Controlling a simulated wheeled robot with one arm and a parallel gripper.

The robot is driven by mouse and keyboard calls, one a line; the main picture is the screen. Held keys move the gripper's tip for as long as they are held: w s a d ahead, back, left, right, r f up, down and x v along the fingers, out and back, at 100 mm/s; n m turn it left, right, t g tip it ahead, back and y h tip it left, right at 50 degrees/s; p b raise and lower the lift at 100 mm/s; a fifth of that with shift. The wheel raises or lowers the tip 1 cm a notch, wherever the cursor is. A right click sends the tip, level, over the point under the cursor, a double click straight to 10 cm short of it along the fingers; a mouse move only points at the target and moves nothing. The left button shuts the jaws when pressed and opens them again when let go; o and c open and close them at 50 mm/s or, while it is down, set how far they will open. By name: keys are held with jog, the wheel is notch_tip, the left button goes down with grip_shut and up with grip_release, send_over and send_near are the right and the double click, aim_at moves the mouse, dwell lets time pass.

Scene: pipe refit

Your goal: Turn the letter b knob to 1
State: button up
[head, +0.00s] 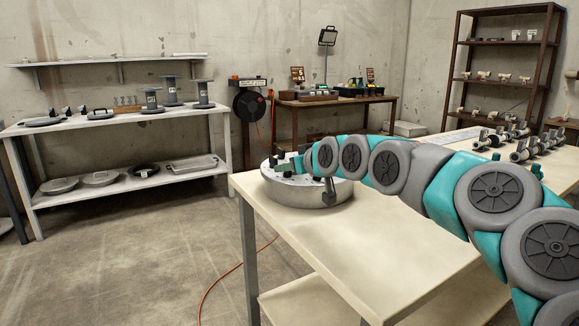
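A round grey metal drum (285,190) stands on the near pale table. Small dark parts stick up from its top, and a dark handle-like piece shows on its front side. I cannot make out a letter b, the number 1 or a knob's setting at this size. My teal and grey arm reaches in from the right, and my gripper (298,162) is at its end, low over the drum's top. The arm's end covers part of the drum's top. The fingers are too small and dark to tell whether they are open or touching anything.
The near table (400,255) is clear in front of my arm. Several pipe fittings (515,145) lie at its far right. A shelf rack (505,75), a back workbench (335,100) and a left bench (125,122) with pipe parts stand by the walls. A red cable (225,275) crosses the floor.

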grip_shut()
dwell(0.3)
